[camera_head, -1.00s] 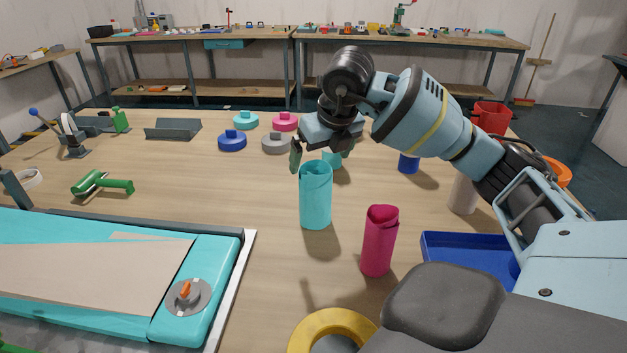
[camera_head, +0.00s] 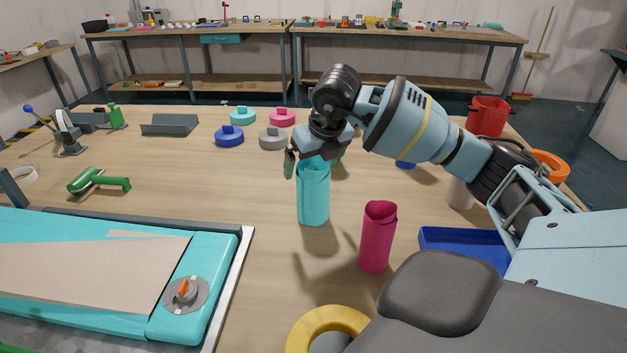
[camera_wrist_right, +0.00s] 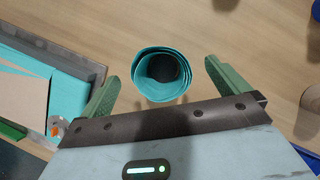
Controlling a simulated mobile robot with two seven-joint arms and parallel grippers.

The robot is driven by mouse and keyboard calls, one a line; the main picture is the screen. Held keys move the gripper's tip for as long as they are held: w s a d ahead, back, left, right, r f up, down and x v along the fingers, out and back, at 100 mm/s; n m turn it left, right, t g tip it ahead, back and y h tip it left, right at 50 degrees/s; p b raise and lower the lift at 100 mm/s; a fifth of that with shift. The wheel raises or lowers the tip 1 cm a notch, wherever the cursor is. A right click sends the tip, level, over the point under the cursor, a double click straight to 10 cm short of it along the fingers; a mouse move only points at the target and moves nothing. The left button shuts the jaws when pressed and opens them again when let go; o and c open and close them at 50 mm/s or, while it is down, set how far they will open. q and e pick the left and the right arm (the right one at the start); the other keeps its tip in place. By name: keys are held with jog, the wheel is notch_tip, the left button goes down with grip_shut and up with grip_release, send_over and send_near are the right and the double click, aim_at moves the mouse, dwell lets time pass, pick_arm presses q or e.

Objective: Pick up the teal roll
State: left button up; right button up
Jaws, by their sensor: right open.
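The teal roll (camera_head: 313,195) stands upright on the wooden table in the middle of the head view. In the right wrist view its open top (camera_wrist_right: 162,75) lies between the two green fingers, seen from above. My right gripper (camera_head: 312,162) is open, with its fingers spread at the roll's top end, one on each side. The wrist view shows gaps between the roll and both fingers (camera_wrist_right: 160,88). My left gripper is not in view.
A magenta roll (camera_head: 377,237) stands upright just right and in front. A blue tray (camera_head: 462,241) lies to its right. A green hand tool (camera_head: 98,182) and several coloured caps lie further back.

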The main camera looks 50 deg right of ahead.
jog(key=shift+x, duration=1.5)
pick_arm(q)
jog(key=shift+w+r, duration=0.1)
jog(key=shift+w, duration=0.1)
pick_arm(e)
jog(key=shift+w, duration=0.1)
jog(key=c, duration=0.5)
jog(key=shift+r, duration=0.1)
jog(key=c, duration=1.1)
jog(key=shift+r, duration=0.1)
